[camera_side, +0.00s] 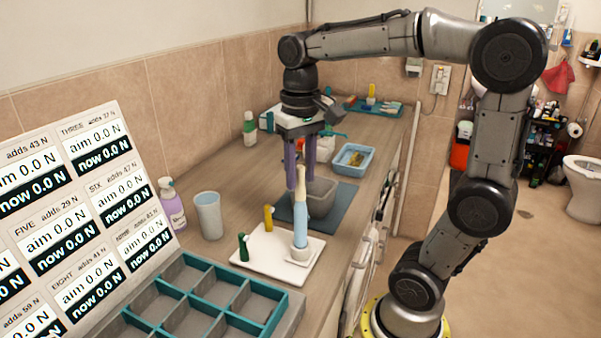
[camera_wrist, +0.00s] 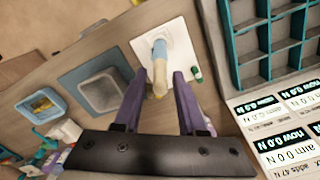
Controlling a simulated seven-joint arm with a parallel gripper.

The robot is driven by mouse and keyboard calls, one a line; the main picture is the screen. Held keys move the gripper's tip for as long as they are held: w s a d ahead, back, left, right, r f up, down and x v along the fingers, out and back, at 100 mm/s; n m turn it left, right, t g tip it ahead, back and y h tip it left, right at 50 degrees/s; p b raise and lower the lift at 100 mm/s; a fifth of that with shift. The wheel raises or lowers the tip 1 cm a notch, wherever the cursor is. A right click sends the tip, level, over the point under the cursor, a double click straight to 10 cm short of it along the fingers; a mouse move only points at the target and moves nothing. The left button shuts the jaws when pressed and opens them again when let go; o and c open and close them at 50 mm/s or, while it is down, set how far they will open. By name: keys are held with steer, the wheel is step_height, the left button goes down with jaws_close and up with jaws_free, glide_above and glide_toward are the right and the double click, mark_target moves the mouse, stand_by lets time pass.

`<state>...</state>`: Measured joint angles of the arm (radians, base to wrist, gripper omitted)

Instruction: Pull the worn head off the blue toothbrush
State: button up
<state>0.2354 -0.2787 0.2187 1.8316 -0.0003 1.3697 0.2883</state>
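The blue toothbrush (camera_side: 300,222) stands upright in a white base on a white tray (camera_side: 262,262). Its cream head (camera_side: 301,185) points up. My gripper (camera_side: 300,188) has purple fingers pointing down beside the upper part of the toothbrush. In the wrist view my gripper (camera_wrist: 159,74) is open, with gaps showing around the head. I cannot tell whether either finger touches it.
Behind are a grey bin (camera_side: 322,200) on a blue mat (camera_side: 345,212) and a blue basket (camera_side: 353,160). A light blue cup (camera_side: 208,215), purple bottle (camera_side: 172,206) and teal-divided organizer (camera_side: 205,297) are nearby.

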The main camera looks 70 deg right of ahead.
jaws_close()
steer(key=shift+r, duration=0.15)
steer(key=shift+r, duration=2.55)
